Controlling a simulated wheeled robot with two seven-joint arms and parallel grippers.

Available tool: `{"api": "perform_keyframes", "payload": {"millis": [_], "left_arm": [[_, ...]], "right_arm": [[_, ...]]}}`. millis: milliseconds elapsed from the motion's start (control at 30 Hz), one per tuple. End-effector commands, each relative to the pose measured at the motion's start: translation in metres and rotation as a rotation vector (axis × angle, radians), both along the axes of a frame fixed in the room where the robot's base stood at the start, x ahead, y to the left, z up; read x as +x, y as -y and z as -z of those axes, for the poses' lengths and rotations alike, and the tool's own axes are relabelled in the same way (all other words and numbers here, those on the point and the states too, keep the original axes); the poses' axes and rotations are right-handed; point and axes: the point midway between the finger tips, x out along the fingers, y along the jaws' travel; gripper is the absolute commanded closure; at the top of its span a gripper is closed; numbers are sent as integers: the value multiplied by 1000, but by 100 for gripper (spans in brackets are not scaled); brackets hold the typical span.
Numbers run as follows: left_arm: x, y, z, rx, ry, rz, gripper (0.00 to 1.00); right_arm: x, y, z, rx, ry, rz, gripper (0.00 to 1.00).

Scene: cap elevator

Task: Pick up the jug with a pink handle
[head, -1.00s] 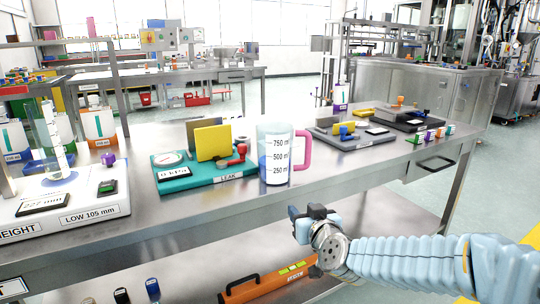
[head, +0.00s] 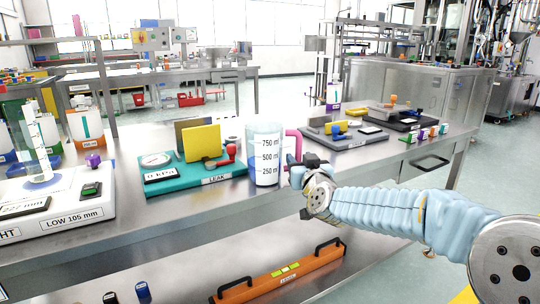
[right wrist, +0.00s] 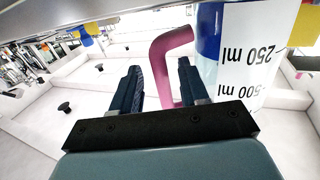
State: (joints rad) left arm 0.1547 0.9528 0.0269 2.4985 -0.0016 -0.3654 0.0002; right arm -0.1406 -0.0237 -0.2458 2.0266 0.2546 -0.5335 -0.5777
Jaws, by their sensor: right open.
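The jug (head: 265,155) is a clear measuring jug with blue contents or tint, volume marks and a pink handle (head: 293,143). It stands upright on the steel bench, right of the leak tester. My right gripper (head: 298,172) is at the bench's front edge, just right of the jug and by the lower part of the handle. In the right wrist view the open fingers (right wrist: 160,85) have the pink handle (right wrist: 168,62) showing between and beyond them, with the jug (right wrist: 240,55) to the right. Whether the fingers touch the handle I cannot tell. My left gripper is not in view.
The teal leak tester (head: 190,173) with a yellow plate stands left of the jug. A white height gauge (head: 70,210) is further left. Grey and black fixtures (head: 345,135) stand behind right. An orange level (head: 280,275) lies on the lower shelf.

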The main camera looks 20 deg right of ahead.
Motion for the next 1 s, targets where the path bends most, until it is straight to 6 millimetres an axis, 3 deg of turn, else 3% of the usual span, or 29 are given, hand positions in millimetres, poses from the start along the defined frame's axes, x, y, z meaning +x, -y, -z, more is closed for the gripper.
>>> {"api": "perform_keyframes", "payload": {"millis": [133, 400, 700, 1000], "left_arm": [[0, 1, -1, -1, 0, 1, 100], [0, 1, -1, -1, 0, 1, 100], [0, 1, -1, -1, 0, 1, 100], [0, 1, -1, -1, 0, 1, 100]], "right_arm": [[19, 4, 0, -1, -1, -1, 56], [22, 6, 0, 1, 0, 0, 56], [22, 5, 0, 1, 0, 0, 100], [22, 6, -1, 1, 3, 0, 100]]}}
